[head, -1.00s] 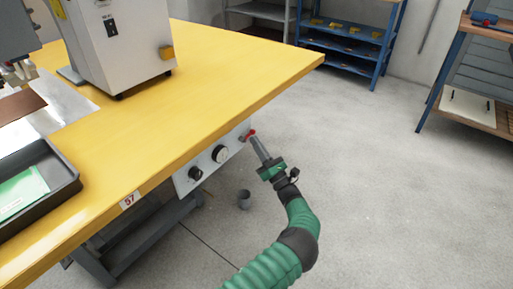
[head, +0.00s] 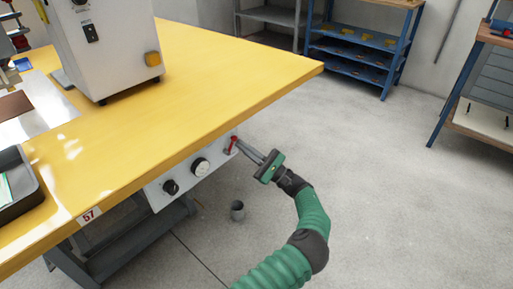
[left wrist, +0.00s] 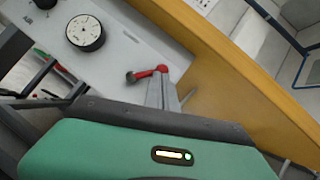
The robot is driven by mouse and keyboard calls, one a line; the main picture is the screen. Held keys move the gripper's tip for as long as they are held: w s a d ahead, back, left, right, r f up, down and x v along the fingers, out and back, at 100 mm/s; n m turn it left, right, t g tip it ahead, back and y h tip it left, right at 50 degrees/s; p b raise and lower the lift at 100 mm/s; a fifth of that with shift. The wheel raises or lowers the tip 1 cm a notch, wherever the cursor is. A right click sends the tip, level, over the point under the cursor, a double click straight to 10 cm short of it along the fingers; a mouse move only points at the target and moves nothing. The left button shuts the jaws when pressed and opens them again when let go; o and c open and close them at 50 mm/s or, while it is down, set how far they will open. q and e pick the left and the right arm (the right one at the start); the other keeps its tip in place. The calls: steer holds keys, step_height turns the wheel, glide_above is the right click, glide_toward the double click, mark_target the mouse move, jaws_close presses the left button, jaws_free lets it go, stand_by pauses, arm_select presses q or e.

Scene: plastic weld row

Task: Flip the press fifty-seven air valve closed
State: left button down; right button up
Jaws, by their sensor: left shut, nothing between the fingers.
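My right gripper is out of view.
A round gauge (head: 200,167) and a black knob (head: 170,187) share the panel. The yellow bench top (head: 180,100) overhangs it and carries a white machine (head: 105,50) and a black tray (head: 28,200).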

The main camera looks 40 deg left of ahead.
arm_select(q)
steer(key=n+g+h, duration=0.1)
steer(key=n, duration=0.1)
steer(key=r+n+g+h, duration=0.1)
steer(key=n, duration=0.2)
steer(key=s+r+n+g+h, duration=0.1)
steer(key=n, duration=0.1)
steer(key=shift+a+g, duration=0.2)
steer(key=shift+g, duration=0.1)
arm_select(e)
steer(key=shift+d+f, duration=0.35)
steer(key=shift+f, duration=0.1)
arm_select(q)
steer(key=shift+s, duration=0.15)
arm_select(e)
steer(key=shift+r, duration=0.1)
